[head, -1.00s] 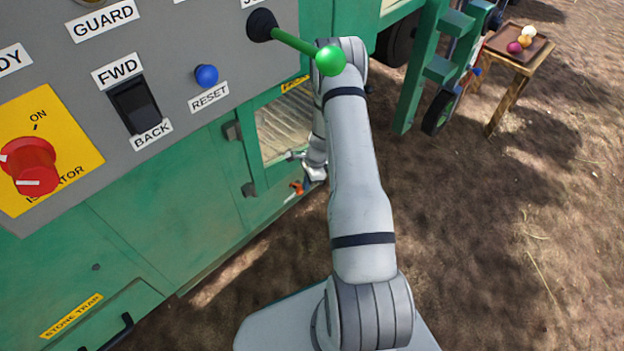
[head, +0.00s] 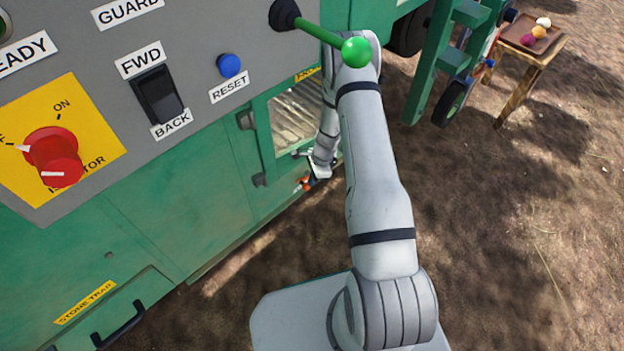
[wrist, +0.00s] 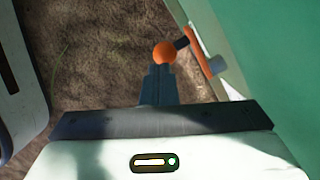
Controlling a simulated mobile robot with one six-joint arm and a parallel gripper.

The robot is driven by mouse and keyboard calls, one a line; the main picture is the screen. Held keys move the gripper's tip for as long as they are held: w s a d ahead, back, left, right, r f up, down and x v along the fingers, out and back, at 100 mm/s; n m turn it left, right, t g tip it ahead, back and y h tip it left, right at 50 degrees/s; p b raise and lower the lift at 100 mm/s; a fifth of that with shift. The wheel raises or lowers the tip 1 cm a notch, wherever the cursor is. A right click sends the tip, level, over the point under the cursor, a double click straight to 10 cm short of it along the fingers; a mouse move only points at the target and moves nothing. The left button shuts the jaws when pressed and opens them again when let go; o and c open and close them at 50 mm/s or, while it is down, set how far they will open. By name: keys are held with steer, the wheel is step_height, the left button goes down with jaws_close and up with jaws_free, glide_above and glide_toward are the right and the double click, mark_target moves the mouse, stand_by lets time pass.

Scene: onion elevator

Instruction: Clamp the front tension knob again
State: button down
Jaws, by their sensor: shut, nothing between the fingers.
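An orange ball-ended handle, apparently the front tension knob (wrist: 165,53), shows in the wrist view just beyond my fingertips. A dark stem joins its ball to an orange bar (wrist: 204,52) by the green machine's side. My gripper (wrist: 161,70) is shut and empty, its tips at the near side of the ball. I cannot tell whether they touch it. In the head view the knob is a small orange spot (head: 304,183) low by the green wall, and my gripper (head: 314,177) is beside it, too small to make out its fingers.
The grey panel (head: 205,125) carries a red isolator knob (head: 52,157), a black switch (head: 158,95), a blue reset button (head: 229,66) and a green-ball lever (head: 356,52). A wooden stand (head: 530,60) with a tray is at the far right. The ground right of my arm is open.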

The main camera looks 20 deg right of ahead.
steer(key=p+v, duration=0.3)
steer(key=v, duration=0.4)
steer(key=shift+r, duration=0.4)
steer(key=shift+d, duration=0.1)
